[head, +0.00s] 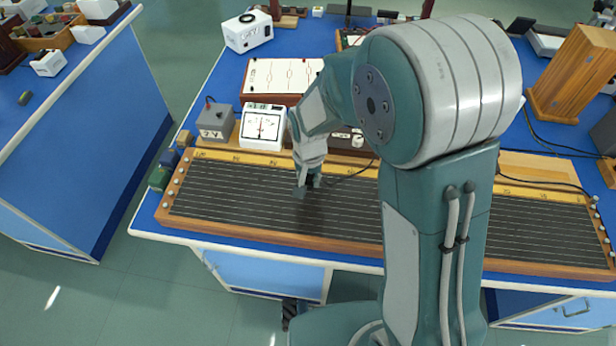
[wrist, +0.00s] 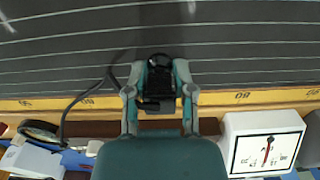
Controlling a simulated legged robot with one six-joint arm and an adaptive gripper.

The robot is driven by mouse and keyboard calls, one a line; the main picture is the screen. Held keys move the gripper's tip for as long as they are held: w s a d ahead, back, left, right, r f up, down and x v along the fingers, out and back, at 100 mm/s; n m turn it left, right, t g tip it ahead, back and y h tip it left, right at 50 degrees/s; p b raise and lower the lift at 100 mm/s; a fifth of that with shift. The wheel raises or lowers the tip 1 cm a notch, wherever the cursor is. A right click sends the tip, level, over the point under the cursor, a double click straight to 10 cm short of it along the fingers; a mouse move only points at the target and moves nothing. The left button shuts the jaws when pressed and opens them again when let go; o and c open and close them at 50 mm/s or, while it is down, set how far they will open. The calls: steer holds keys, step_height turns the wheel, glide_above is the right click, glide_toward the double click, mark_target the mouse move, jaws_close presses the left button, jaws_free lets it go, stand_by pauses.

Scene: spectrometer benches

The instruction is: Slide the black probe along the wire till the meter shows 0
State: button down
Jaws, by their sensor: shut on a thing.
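The black probe (wrist: 158,78) is held between the two fingers of my gripper (wrist: 160,92), which is shut on it; a dark cable runs from it to the left in the wrist view. In the head view my gripper (head: 308,184) is low over the left half of the wire board (head: 235,215). Whether the probe touches a wire cannot be told. The white meter (head: 263,128) stands behind the board, left of my gripper; in the wrist view the meter (wrist: 265,143) is at lower right. Its red needle is close to the middle; its exact reading is too small to tell.
A yellow scale strip (head: 228,157) runs along the board's back edge. A grey box (head: 215,121) stands left of the meter and a white-topped case (head: 283,76) behind it. My arm hides the board's middle right. The wires in front of my gripper are clear.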

mark_target(329, 190)
steer(key=shift+s+d+f, duration=0.1)
steer(key=shift+s+d, duration=0.2)
steer(key=shift+d, duration=0.7)
steer(key=shift+s+d+f, duration=0.1)
steer(key=shift+s+d, duration=0.15)
steer(key=shift+d, duration=0.7)
steer(key=shift+f, duration=0.15)
stand_by(2.4)
steer(key=shift+s+d, duration=0.15)
steer(key=shift+d, duration=0.3)
stand_by(1.4)
steer(key=shift+f, duration=0.15)
stand_by(1.5)
